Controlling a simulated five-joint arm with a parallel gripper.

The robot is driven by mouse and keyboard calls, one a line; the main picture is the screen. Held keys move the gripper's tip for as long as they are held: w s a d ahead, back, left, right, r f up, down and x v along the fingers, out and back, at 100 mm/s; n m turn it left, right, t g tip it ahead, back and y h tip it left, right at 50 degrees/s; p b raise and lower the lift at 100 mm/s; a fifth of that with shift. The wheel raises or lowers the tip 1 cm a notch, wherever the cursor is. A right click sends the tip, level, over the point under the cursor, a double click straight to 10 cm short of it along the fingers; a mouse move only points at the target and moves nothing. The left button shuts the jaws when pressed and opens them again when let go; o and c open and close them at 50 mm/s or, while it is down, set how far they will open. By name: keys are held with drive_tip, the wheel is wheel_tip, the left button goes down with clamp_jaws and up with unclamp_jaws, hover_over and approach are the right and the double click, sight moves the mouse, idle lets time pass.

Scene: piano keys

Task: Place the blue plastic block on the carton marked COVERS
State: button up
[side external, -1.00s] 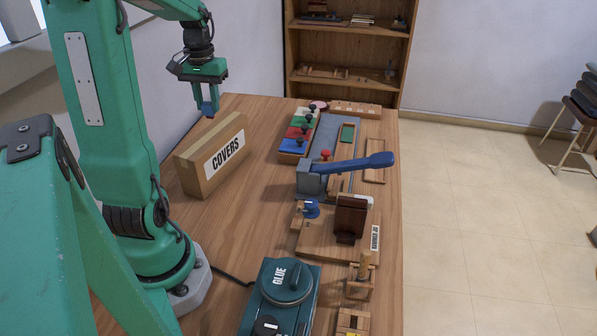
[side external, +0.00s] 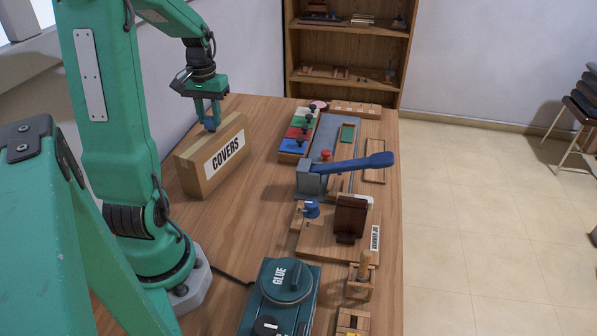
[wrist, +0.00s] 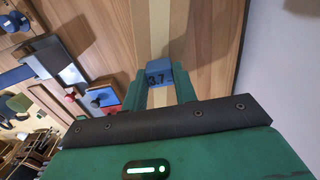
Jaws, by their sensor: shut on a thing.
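The blue plastic block (side external: 210,124) is held between the fingers of my gripper (side external: 208,113) in the side external view. In the wrist view the block (wrist: 159,75) shows a marking that looks like 37, between the green fingertips (wrist: 158,90). The carton marked COVERS (side external: 213,158) is a tan box standing on edge on the table, its label facing the front right. The block is at or just above the carton's narrow top; I cannot tell whether they touch. In the wrist view the carton's top (wrist: 160,30) runs as a pale strip beyond the block.
Right of the carton stand a rack of coloured blocks with dark knobs (side external: 298,132), a blue-handled press (side external: 345,165) and a wooden jig (side external: 335,225). A teal GLUE pot (side external: 286,282) is at the front. Bare table (side external: 245,205) lies between them.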

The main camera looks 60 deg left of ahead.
sight(210, 118)
drive_tip(key=shift+f, duration=0.1)
drive_tip(key=o, duration=0.9)
drive_tip(key=shift+o, duration=0.2)
wheel_tip(210, 118, up, 12)
idle(0.6)
